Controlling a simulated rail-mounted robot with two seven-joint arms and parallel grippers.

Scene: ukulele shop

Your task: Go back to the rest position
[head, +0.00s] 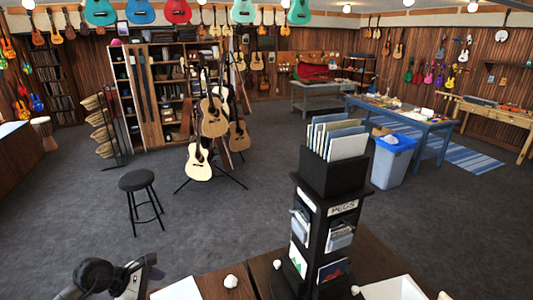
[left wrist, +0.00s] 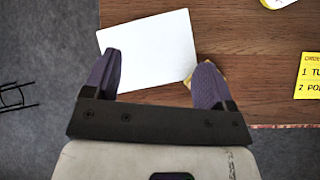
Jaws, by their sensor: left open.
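My left gripper (head: 146,270) is at the bottom left of the head view, by the left end of the wooden counter (head: 213,286). In the left wrist view, the left gripper (left wrist: 160,58) has its two purple fingers spread wide, with nothing held between them. A white sheet (left wrist: 155,42) lies on the counter beneath and beyond the fingers. The sheet also shows at the bottom of the head view (head: 178,291). A small tan thing (left wrist: 187,81) is mostly hidden by the right finger. My right gripper is not in view.
A black display rack (head: 318,225) stands on the counter, with a white tray (head: 393,289) to its right. A small white item (head: 231,281) lies near the sheet. A yellow card (left wrist: 311,75) is at the right. A black stool (head: 137,181) and guitar stand occupy the floor beyond.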

